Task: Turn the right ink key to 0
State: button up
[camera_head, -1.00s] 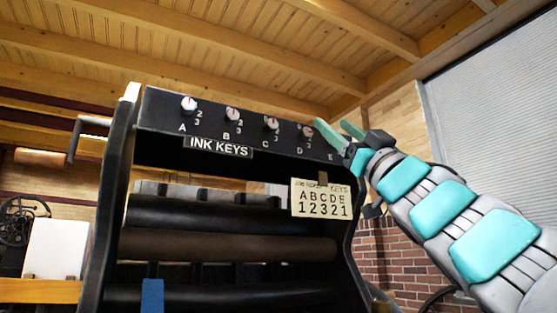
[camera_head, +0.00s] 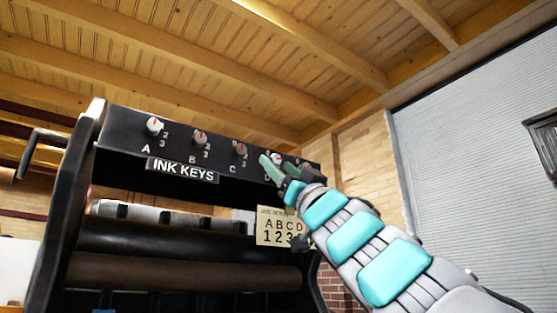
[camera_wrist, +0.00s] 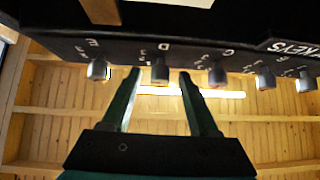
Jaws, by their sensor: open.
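The ink keys are a row of small round knobs on the black press's top panel, lettered A to E from left to right in the head view. In the wrist view the letters are inverted and the rightmost key, E (camera_wrist: 98,69), is at the far left, outside my fingers. Key D (camera_wrist: 160,70) appears between my fingertips; I cannot tell whether they touch it.
Key C (camera_wrist: 217,73) is just right of my fingers in the wrist view. A card (camera_head: 270,228) with letters and numbers hangs below the panel, partly hidden by my arm. Rollers (camera_head: 180,277) fill the press below. The space right of the press is open.

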jog(key=shift+w+a+r, duration=0.15)
jog(key=shift+r, duration=0.1)
grip_shut()
dwell(0.4)
